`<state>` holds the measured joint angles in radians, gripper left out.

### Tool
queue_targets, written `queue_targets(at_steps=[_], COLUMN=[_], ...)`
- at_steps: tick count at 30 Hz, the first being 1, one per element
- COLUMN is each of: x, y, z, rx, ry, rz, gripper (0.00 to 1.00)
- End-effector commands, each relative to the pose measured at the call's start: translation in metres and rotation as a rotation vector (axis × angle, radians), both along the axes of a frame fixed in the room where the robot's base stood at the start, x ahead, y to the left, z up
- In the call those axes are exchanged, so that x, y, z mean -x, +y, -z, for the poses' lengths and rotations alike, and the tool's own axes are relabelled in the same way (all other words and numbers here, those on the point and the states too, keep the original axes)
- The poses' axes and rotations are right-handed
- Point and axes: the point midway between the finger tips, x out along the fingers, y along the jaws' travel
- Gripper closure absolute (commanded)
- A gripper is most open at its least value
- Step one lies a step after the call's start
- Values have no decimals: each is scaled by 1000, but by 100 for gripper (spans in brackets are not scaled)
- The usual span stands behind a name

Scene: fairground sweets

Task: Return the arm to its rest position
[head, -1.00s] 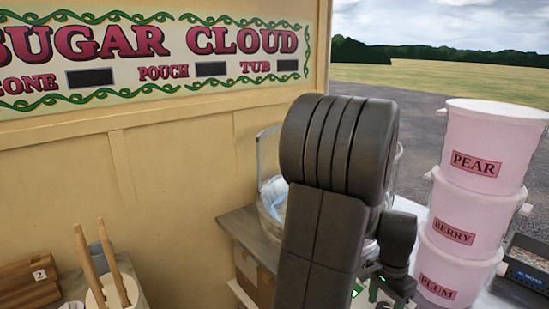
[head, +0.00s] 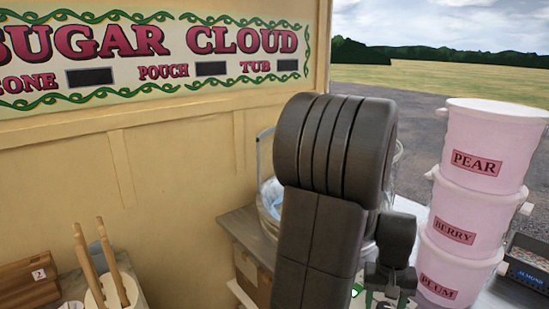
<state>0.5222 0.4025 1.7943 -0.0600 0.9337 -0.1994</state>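My arm (head: 325,190) stands large in the middle of the head view, dark grey, with its thick rounded elbow raised. Behind it, the wrist comes down towards the lower edge. My gripper (head: 388,290) shows only in part at the bottom, with bits of green by it. Its fingertips are cut off or hidden, so I cannot see whether it is open or holds anything.
Pink tubs marked PEAR (head: 480,160), BERRY (head: 455,234) and PLUM (head: 438,290) are stacked right of my gripper. A clear bowl (head: 266,160) on a grey counter (head: 235,222) is partly behind my arm. Wooden sticks (head: 90,262) stand lower left.

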Motion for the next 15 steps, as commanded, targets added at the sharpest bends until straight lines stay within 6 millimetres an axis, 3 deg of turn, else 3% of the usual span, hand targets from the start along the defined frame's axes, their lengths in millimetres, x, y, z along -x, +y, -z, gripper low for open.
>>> queue_targets(at_steps=[15], x=[1], y=[0], z=[0], rx=[-1], ry=[-1], rz=[-396], gripper=[45])
